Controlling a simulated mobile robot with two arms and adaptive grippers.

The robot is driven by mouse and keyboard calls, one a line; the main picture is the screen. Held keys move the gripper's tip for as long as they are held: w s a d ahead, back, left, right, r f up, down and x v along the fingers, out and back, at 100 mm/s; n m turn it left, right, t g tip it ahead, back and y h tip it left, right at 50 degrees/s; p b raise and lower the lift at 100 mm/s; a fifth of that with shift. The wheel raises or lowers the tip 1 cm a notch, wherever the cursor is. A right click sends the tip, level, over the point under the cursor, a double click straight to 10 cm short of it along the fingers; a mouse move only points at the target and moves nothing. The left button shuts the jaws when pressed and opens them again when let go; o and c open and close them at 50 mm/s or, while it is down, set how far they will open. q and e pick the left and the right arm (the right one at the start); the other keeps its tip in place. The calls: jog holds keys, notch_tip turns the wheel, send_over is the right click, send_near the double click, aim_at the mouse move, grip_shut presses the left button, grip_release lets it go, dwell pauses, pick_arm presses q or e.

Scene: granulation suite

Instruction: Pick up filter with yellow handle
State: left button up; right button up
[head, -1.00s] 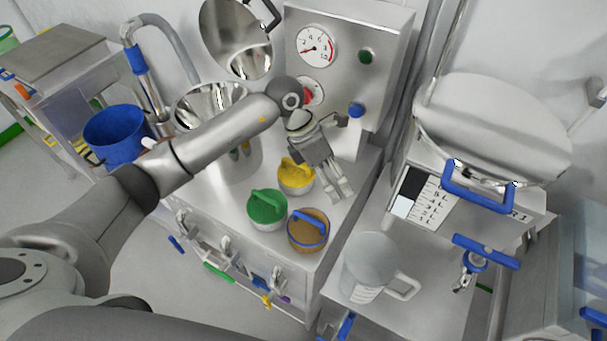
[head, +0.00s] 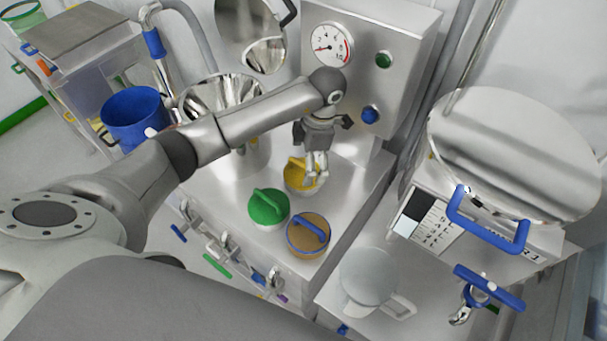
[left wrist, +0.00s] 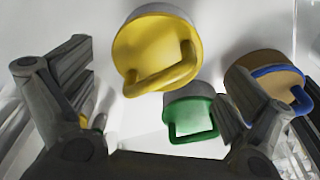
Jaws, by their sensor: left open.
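The filter with the yellow handle (head: 299,176) stands on the steel bench top behind the green one. It has a yellow top and a pale lower rim. My left gripper (head: 317,180) points down over it and hides part of its right side. In the left wrist view the yellow filter (left wrist: 155,52) shows between the open fingers, toward the top of the picture, with its handle (left wrist: 165,75) facing the camera. The left gripper (left wrist: 155,100) is open and empty. My right gripper is not in view.
A green-handled filter (head: 268,208) and a brown-topped filter with a blue handle (head: 308,236) stand close in front. A steel vessel (head: 215,98) is at left, a gauge panel (head: 400,35) behind. A clear jug (head: 367,278) stands at right.

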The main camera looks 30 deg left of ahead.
aim_at(304, 172)
pick_arm(q)
jog(key=shift+s+a+f+p, duration=0.1)
jog(key=shift+a+f+p, duration=0.1)
jog(key=shift+f, duration=0.55)
jog(key=shift+s+a+f+p, duration=0.15)
jog(key=shift+f+p, duration=0.1)
jog(key=shift+f, duration=0.55)
jog(key=shift+s+a+f+p, duration=0.1)
jog(key=shift+a+f+p, duration=0.1)
jog(key=shift+f, duration=0.55)
jog(key=shift+w, duration=0.1)
jog(key=c, duration=0.9)
